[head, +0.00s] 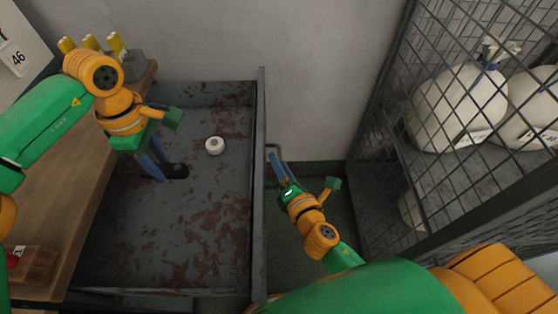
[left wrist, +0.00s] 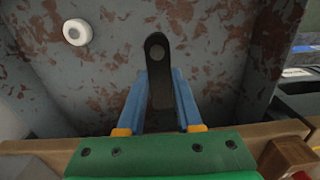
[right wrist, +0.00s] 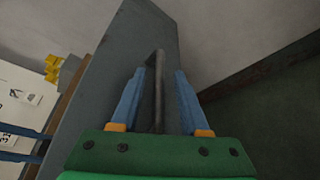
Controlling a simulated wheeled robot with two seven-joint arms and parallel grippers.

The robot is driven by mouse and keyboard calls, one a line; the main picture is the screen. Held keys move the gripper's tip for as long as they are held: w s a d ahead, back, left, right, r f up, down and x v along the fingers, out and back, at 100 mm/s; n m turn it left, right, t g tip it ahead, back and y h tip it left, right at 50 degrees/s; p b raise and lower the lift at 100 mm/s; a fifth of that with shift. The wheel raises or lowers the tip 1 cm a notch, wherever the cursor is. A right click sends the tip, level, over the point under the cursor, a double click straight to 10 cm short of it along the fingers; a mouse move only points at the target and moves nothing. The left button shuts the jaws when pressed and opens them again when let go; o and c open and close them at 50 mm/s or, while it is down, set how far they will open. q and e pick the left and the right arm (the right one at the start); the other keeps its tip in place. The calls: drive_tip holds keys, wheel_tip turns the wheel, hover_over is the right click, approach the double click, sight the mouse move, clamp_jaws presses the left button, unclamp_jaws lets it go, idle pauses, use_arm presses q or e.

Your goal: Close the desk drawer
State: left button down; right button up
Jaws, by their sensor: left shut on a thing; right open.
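The desk drawer (head: 120,235), grey with rusty patches, is pulled open from the desk at left. Its upright front panel (head: 260,215) carries a thin bar handle (head: 272,149) on the outer side. My right gripper (head: 279,166) is open at the handle; in the right wrist view the handle bar (right wrist: 158,85) shows between its spread fingers.
A white round roll (head: 214,145) lies in the drawer. The wooden desk top (head: 55,215) is at left, with a red-brown box (head: 32,264) and yellow-topped items (head: 115,42). A wire cage (head: 400,150) with white sacks (head: 455,108) stands at right, beyond a floor gap.

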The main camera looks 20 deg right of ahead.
drive_tip(key=shift+w+f, duration=0.1)
drive_tip(key=shift+w, duration=0.4)
drive_tip(key=shift+c, duration=0.2)
clamp_jaws()
idle(1.0)
